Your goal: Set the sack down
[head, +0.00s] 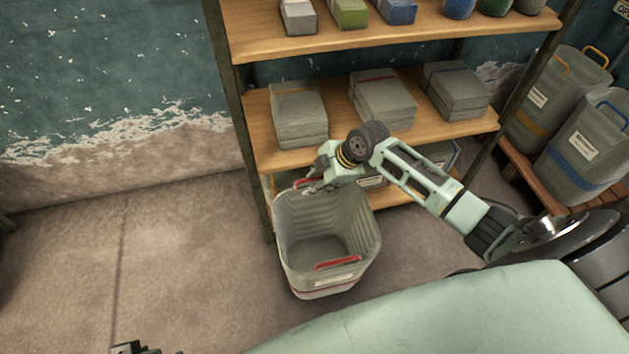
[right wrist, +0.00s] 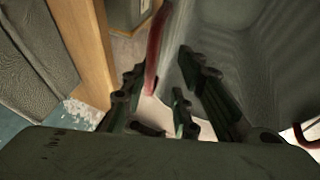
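The sack is an open grey tub-like bag with red handles (head: 362,247). It is upright and empty in front of the shelf in the head view; whether its base touches the floor is hard to tell. My right gripper (head: 314,186) is at its far-left rim, by the far red handle. In the right wrist view the fingers (right wrist: 158,78) are spread, with the red handle (right wrist: 154,45) running between them and no clear grip on it. The sack's grey wall (right wrist: 235,45) is beside the fingers. A dark tip of my left gripper (head: 132,348) shows at the bottom edge.
A wooden shelf unit (head: 405,138) stands just behind the sack, holding grey folded stacks, boxes and cans. Two similar sacks, with orange (head: 540,105) and blue (head: 590,150) bands, stand on a wooden pallet (head: 522,172) at right. The concrete floor (head: 170,265) at left is clear.

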